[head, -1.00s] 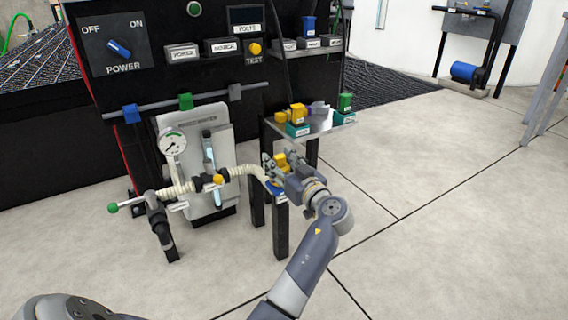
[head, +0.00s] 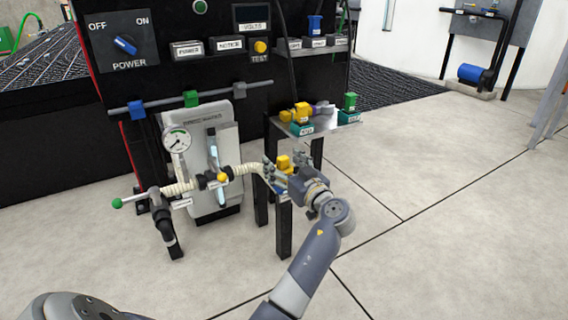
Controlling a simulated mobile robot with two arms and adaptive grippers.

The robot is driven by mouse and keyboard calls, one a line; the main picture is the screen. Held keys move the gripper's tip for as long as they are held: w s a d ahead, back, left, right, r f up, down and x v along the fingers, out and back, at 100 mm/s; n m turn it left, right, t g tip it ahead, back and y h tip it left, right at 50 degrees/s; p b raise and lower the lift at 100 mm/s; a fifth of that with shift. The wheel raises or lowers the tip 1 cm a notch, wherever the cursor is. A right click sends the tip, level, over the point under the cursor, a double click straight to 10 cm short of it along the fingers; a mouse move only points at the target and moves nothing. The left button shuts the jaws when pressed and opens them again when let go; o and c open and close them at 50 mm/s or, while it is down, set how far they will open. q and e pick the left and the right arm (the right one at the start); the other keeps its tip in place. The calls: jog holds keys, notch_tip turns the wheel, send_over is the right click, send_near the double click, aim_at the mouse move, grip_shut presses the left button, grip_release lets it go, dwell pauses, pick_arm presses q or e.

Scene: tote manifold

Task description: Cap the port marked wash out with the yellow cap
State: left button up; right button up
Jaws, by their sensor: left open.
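My right gripper is not in view.
A pressure gauge (head: 177,139) and a green-tipped lever (head: 117,203) stand on the pipework at left. A green piece (head: 350,101) stands on the shelf's right end. The black control panel (head: 185,75) rises behind.

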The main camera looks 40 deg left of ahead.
pick_arm(q)
notch_tip(320, 180, up, 10)
dwell(0.5)
